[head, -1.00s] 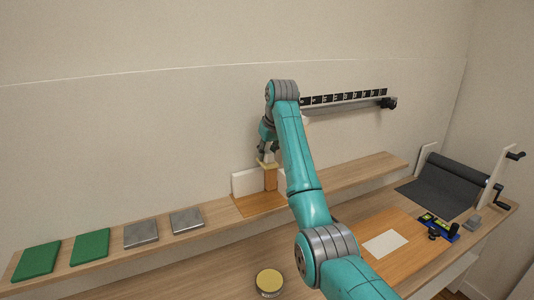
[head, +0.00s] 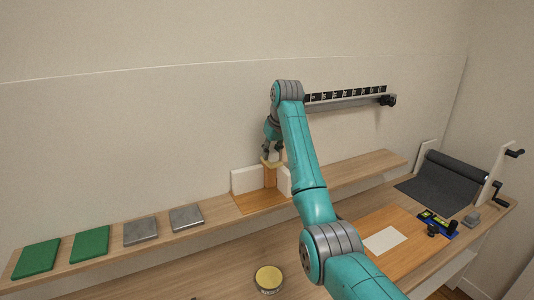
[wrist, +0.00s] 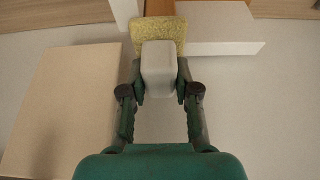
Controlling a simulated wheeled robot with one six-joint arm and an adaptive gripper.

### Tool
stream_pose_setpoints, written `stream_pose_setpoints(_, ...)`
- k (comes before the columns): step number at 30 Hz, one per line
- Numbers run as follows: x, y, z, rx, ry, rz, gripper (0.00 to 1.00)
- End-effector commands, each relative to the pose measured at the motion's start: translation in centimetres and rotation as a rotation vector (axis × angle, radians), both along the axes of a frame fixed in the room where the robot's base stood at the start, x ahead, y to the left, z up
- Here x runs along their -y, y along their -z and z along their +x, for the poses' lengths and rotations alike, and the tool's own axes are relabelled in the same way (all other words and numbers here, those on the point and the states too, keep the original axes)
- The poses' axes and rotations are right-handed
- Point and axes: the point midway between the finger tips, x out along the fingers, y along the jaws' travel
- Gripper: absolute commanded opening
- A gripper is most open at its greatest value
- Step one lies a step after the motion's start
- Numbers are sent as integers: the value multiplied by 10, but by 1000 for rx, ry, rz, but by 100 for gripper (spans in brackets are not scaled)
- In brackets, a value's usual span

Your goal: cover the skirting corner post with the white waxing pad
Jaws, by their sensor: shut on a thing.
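My gripper (head: 272,150) is shut on a pale grey-white block (wrist: 158,68) with a yellowish, rough pad face (wrist: 160,35) at its far end. In the head view this yellowish pad (head: 271,163) is at the top of the wooden skirting corner post (head: 270,178). I cannot tell whether it touches the post or hangs just above it. The post stands upright between two white skirting boards (head: 244,181) on an orange-brown wooden base (head: 257,204).
Two green pads (head: 90,244) and two grey slabs (head: 186,218) lie on the shelf at left. A round yellow-topped tin (head: 268,279) stands on the bench. A white sheet (head: 385,240), a blue-and-yellow tool (head: 438,224) and a dark roll (head: 452,173) are at right.

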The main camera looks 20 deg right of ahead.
Motion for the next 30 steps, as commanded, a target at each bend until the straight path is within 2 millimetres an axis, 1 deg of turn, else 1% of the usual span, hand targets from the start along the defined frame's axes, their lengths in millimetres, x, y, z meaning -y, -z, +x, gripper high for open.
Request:
stream_pose_setpoints(1,4,-1,0,1,0,0,2)
stream_pose_setpoints(3,6,-1,0,1,-1,0,2)
stream_pose_setpoints(19,5,1,0,1,-2,-1,2)
stream_pose_setpoints(22,-1,1,0,0,-2,-1,2)
stream_pose_setpoints(27,-16,1,-1,0,-3,-1,2)
stream_pose_setpoints(30,-19,2,-1,0,-2,-1,2)
